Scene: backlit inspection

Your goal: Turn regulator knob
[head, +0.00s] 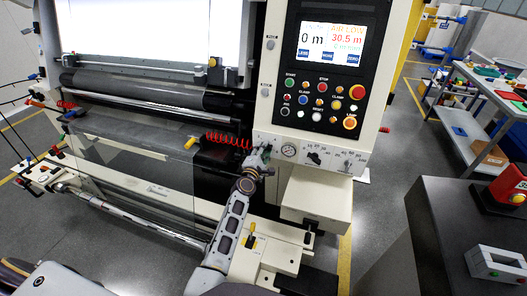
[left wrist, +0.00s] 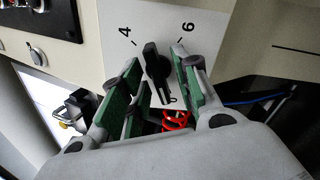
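The black regulator knob (left wrist: 155,64) shows in the left wrist view on a pale panel, between the printed marks 4 and 6. Its pointer end is toward the gripper. My left gripper (left wrist: 156,82) has its green-padded fingers spread, one on each side of the knob. Gaps show between the pads and the knob, and I see no clear contact. In the head view my left gripper (head: 262,158) is at the left end of the machine's lower panel, beside a round gauge (head: 289,150), and hides the knob there. My right gripper is not in view.
Above is a button panel (head: 325,100) with a screen (head: 328,42) reading "AIR LOW". A red coiled hose (head: 228,139) is left of the gripper. A grey cabinet (head: 440,235) stands at right.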

